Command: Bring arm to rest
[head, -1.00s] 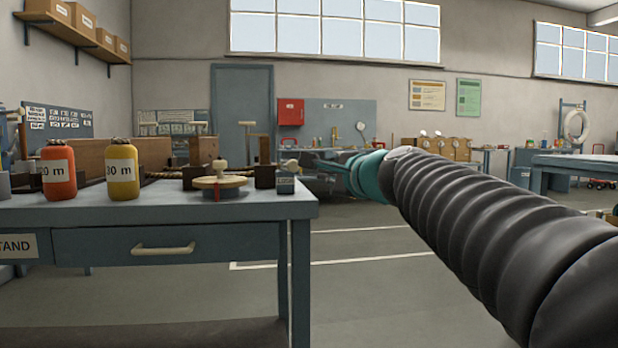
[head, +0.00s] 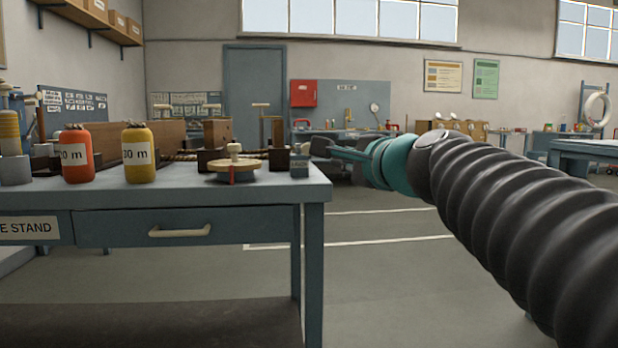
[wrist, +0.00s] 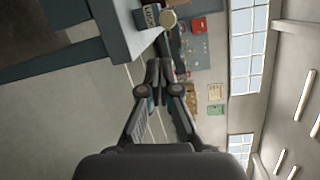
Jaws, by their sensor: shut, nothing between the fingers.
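My arm, a black ribbed sleeve with a teal wrist, reaches in from the right in the head view. My gripper (head: 322,146) is at its end, level with the right end of the blue-grey bench (head: 262,196). In the wrist view my gripper (wrist: 160,66) shows its two dark fingers together with nothing between them. The bench corner also shows in the wrist view (wrist: 126,32), left of the fingers. In the head view I cannot tell how far the fingertips are from the bench.
An orange canister (head: 77,155) and a yellow canister (head: 139,154) stand on the bench. A round wooden disc with a knob (head: 235,168) and a small grey labelled block (head: 299,167) sit near its right end. Open floor (head: 400,275) lies right of the bench.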

